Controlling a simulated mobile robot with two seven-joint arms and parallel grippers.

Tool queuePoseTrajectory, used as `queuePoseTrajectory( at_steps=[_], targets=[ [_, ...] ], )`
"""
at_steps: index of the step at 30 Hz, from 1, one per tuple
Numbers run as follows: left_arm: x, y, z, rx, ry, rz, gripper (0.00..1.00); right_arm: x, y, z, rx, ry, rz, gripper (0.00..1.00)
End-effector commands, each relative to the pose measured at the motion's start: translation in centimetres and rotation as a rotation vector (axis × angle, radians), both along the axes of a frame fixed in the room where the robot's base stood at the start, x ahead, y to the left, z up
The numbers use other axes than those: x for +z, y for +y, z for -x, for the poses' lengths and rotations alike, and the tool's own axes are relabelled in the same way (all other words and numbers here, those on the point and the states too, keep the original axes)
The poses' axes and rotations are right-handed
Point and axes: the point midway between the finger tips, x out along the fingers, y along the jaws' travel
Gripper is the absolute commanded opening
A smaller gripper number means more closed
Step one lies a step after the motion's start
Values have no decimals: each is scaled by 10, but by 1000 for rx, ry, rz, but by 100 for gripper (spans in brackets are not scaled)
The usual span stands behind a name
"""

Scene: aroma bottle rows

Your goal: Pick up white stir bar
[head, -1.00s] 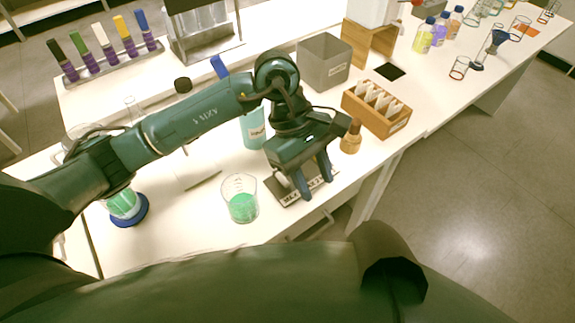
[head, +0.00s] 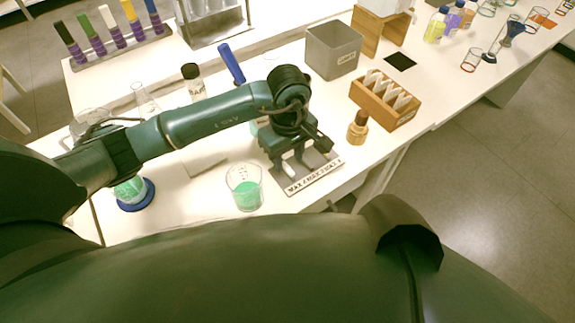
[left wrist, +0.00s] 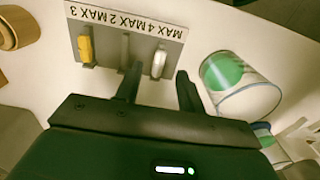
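The white stir bar (left wrist: 159,62) stands in a slot of the grey labelled holder (left wrist: 75,15), on its right side in the left wrist view. A yellow stir bar (left wrist: 86,45) is in the slot at the other side. The holder also shows in the head view (head: 322,177). My left gripper (head: 291,163) is over the holder in the head view. In the left wrist view its two fingers (left wrist: 159,75) are spread and empty, with the white bar just beyond and between their tips. My right gripper is not in view.
A beaker with green liquid (head: 244,186) stands beside the holder, also near the fingers in the left wrist view (left wrist: 240,85). A brown-topped bottle (head: 357,128) and a wooden box of cards (head: 385,98) are to the right. A flask on a blue ring (head: 134,193) is left.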

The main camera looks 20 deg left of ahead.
Motion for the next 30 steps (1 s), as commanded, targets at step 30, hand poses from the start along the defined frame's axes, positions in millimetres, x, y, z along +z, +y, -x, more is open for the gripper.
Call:
queuePoseTrajectory(
  at_steps=[30],
  targets=[
    [-31,0,-1,0,-2,1,0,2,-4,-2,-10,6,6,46]
  ],
)
